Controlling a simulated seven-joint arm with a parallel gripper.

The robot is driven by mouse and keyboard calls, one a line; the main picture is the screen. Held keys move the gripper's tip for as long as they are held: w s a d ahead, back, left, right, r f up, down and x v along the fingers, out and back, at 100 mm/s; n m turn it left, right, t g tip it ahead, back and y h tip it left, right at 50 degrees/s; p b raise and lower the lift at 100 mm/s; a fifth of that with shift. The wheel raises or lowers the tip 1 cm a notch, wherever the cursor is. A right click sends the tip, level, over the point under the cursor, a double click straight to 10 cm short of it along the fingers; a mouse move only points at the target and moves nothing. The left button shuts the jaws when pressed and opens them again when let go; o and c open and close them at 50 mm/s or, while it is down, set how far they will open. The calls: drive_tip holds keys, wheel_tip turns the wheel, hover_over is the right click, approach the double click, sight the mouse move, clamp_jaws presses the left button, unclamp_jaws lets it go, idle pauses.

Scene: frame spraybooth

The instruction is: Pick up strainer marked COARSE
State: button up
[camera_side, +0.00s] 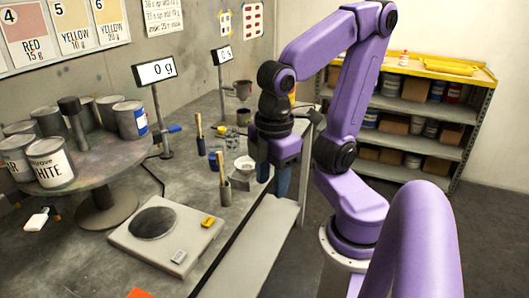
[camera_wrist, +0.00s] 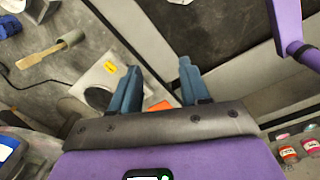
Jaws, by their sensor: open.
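I cannot make out a strainer marked COARSE in either view; no such marking is readable. In the side view a small grey cup-like piece (camera_side: 243,90) is held up on a stand at the back of the bench, and a small white bowl (camera_side: 244,165) is on the bench left of my gripper (camera_side: 275,183); I cannot tell whether either is a strainer. My gripper points down near the bench's right edge. In the wrist view its two blue fingers (camera_wrist: 158,78) are apart, with nothing between them.
A scale (camera_side: 165,236) is at the bench front, beside a turntable (camera_side: 95,160) of paint cans. Brushes stand in a cup (camera_side: 224,190) and a dark jar (camera_side: 201,147). Displays reading 0 (camera_side: 155,72) stand behind. A loaded shelf (camera_side: 420,112) is at right.

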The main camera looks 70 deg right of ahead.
drive_tip(key=w+d+h, duration=0.7)
drive_tip(key=w+d, duration=0.4)
drive_tip(key=w, duration=0.3)
drive_tip(key=w+d+g+h, duration=0.3)
drive_tip(key=d, duration=0.7)
drive_tip(key=w+d+g+h, duration=0.2)
drive_tip(key=d+g, duration=0.1)
drive_tip(key=d, duration=0.7)
wheel_tip(320, 180, down, 14)
drive_tip(key=shift+n, duration=0.3)
drive_tip(key=shift+s+r+x, duration=0.1)
drive_tip(key=shift+s+x, duration=0.05)
drive_tip(key=shift+x, duration=0.95)
drive_tip(key=shift+s+r+x, duration=0.1)
drive_tip(key=shift+x, duration=1)
drive_tip(key=shift+s+r+x, duration=0.1)
drive_tip(key=shift+s+x, duration=0.05)
drive_tip(key=shift+x, duration=0.95)
clamp_jaws()
